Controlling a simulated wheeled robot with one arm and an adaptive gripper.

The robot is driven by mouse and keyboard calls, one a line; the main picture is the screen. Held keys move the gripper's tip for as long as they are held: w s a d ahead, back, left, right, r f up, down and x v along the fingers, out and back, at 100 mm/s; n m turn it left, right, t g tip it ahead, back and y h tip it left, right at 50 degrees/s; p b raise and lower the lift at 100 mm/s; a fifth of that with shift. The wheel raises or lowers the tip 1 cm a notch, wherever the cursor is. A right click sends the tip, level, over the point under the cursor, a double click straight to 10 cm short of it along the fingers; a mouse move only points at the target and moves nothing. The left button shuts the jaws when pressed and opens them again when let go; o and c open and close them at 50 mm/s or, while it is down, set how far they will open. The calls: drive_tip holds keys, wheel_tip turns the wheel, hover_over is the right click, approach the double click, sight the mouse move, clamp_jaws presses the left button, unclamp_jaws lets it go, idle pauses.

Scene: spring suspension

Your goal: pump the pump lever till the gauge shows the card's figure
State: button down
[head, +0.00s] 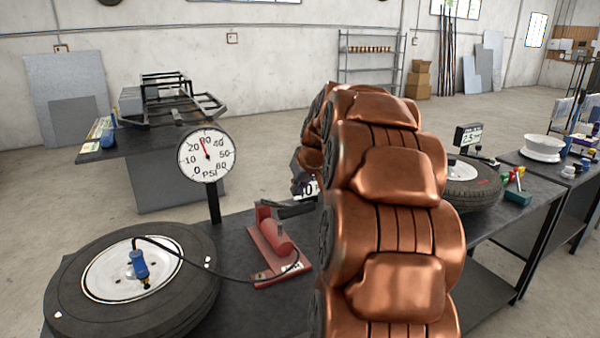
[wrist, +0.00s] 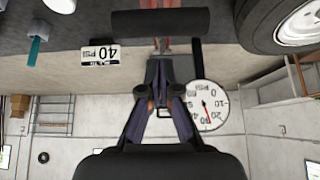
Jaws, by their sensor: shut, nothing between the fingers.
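The red floor-type pump (head: 275,240) sits on the dark bench beside a tyre. Its black lever handle (head: 296,209) shows partly behind my arm; in the wrist view the handle (wrist: 160,23) lies crosswise just beyond my fingertips. My gripper (wrist: 162,62) is shut and empty; I cannot tell whether it touches the handle. In the head view my gripper (head: 304,184) is mostly hidden by my arm. The round gauge (head: 207,155) stands on a black post, its red needle a little left of 30. The card (wrist: 97,53) reads 40 PSI; in the head view it is partly hidden.
A tyre with white rim (head: 60,290) lies left of the pump, joined by a black hose. Another tyre (head: 470,190), a second display (head: 468,136) and small coloured items are at right. A bench with a black frame (head: 165,110) stands behind, with open floor between.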

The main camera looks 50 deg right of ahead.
drive_tip(key=shift+s+a+f+p, duration=0.1)
drive_tip(key=shift+s+f+p, duration=0.1)
drive_tip(key=shift+f, duration=0.4)
drive_tip(key=shift+s+f+p, duration=0.1)
drive_tip(key=shift+f+p, duration=0.1)
drive_tip(key=shift+f, duration=0.4)
drive_tip(key=shift+f, duration=0.1)
